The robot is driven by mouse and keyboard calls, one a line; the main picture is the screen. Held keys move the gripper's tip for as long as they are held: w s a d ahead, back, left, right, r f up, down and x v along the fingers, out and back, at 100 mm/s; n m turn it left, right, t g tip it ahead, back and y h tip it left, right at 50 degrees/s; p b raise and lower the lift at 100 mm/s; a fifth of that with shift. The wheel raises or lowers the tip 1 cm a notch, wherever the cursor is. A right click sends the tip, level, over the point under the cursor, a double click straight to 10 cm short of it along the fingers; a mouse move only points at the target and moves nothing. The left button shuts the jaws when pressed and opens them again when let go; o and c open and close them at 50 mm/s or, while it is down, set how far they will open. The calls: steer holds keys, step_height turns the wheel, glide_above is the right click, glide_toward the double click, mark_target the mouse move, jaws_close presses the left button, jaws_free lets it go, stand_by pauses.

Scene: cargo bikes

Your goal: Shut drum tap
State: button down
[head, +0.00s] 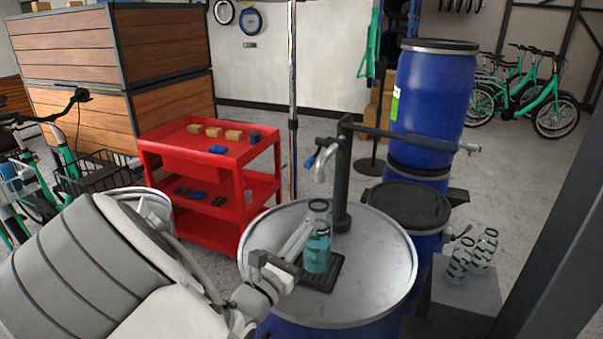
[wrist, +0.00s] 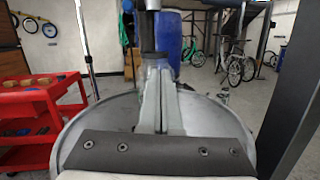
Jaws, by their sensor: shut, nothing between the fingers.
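A dark pump post (head: 342,185) stands on the grey lid of a blue drum (head: 388,265). A curved silver tap (head: 322,165) with a small blue lever (head: 310,162) hangs from its left side. Below it, a clear bottle (head: 317,252) with teal liquid stands on a black drip tray (head: 327,277). My gripper (head: 308,222) is shut and empty, beside the bottle's upper part and below the tap. In the wrist view its fingers (wrist: 158,75) are together in front of the dark post (wrist: 149,35).
The pump's long handle (head: 405,138) reaches right. Behind it stand more blue drums (head: 428,100). Glass bottles (head: 472,255) stand on a grey block (head: 463,292) at right, near a silver fitting. A red cart (head: 190,155) stands at left. A dark beam (head: 560,190) edges the right.

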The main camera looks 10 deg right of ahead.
steer(key=shift+w+a+r+n+t+y, duration=0.2)
steer(key=shift+w+a+n+t+y, duration=0.25)
steer(key=shift+w+a+n+t, duration=0.25)
steer(key=shift+w+a+r+n+t+y, duration=0.15)
steer(key=shift+w+a+n+t+y, duration=0.3)
steer(key=shift+a+n+t, duration=0.3)
steer(key=w+d+r, duration=0.5)
steer(key=w+r, duration=0.1)
steer(key=w, duration=0.2)
steer(key=shift+d+r, duration=0.2)
steer(key=shift+r, duration=0.05)
steer(key=shift+r, duration=0.1)
steer(key=shift+s+r+g+p, duration=0.15)
steer(key=shift+r+g+p, duration=0.1)
steer(key=shift+p, duration=0.6)
